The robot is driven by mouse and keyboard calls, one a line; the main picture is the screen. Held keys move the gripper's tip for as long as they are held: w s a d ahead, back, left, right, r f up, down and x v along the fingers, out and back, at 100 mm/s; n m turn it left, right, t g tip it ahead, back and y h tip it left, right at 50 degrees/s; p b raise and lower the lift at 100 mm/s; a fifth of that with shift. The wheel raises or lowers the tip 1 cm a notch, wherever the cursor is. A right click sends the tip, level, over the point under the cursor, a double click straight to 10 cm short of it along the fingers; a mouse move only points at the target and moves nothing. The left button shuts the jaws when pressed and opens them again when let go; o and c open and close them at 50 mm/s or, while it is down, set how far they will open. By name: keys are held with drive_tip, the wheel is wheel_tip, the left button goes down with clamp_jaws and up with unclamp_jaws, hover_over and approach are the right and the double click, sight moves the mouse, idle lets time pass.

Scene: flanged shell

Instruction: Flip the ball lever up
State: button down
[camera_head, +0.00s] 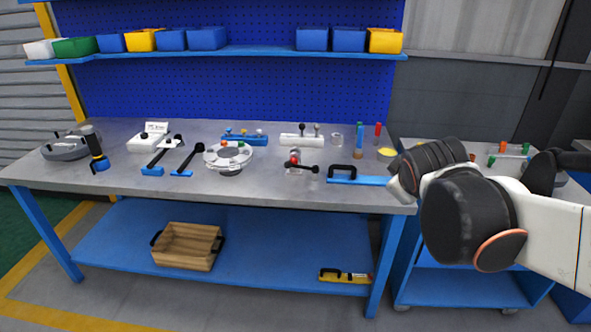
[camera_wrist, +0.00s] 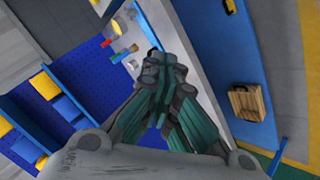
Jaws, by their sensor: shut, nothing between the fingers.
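A small fixture with a red knob and a black lever ending in a black ball (camera_head: 315,169) sits near the bench's front edge, right of centre; the lever lies roughly level. A white block (camera_head: 301,141) behind it carries upright dark ball-ended levers. I cannot tell which of these is the ball lever meant. My gripper (camera_wrist: 164,62) shows in the wrist view, fingers together and empty, above the bench. In the head view my arm reaches in from the right, and its end is at the bench's right end, apart from the levers. My gripper covers part of the bench in the wrist view.
A blue bar with a black handle (camera_head: 342,171) lies between the fixture and my arm. A round flanged part (camera_head: 228,156) stands to the left. A shelf with bins (camera_head: 345,38) hangs above.

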drive_tip(key=w+a+f+n+t, duration=0.25)
drive_tip(key=w+a+n, duration=0.3)
drive_tip(key=w, duration=0.45)
drive_tip(key=w+a+f+n+t, duration=0.1)
drive_tip(key=w+a+f+n, duration=0.35)
drive_tip(key=w, duration=0.65)
drive_tip(key=w+a+f+n+t, duration=0.1)
drive_tip(key=w+a+f+n, duration=0.2)
drive_tip(key=a+f+n, duration=0.5)
drive_tip(key=w+a+f+n+t+y, duration=0.1)
drive_tip(key=w+a+f+n+t, duration=0.1)
drive_tip(key=a+f+n, duration=0.5)
drive_tip(key=shift+w+a+f+n+y, duration=0.3)
drive_tip(key=shift+w+a+f+n, duration=0.1)
drive_tip(key=shift+w+a+f, duration=0.4)
drive_tip(key=shift+a+r, duration=0.1)
drive_tip(key=shift+r, duration=0.05)
drive_tip(key=w+b, duration=0.1)
drive_tip(key=w, duration=0.2)
drive_tip(key=w+f+b, duration=0.1)
drive_tip(key=w, duration=0.2)
drive_tip(key=w+b, duration=0.1)
drive_tip(key=w, duration=0.2)
drive_tip(key=shift+w+f, duration=0.2)
drive_tip(key=shift+w, duration=0.2)
drive_tip(key=shift+r, duration=0.15)
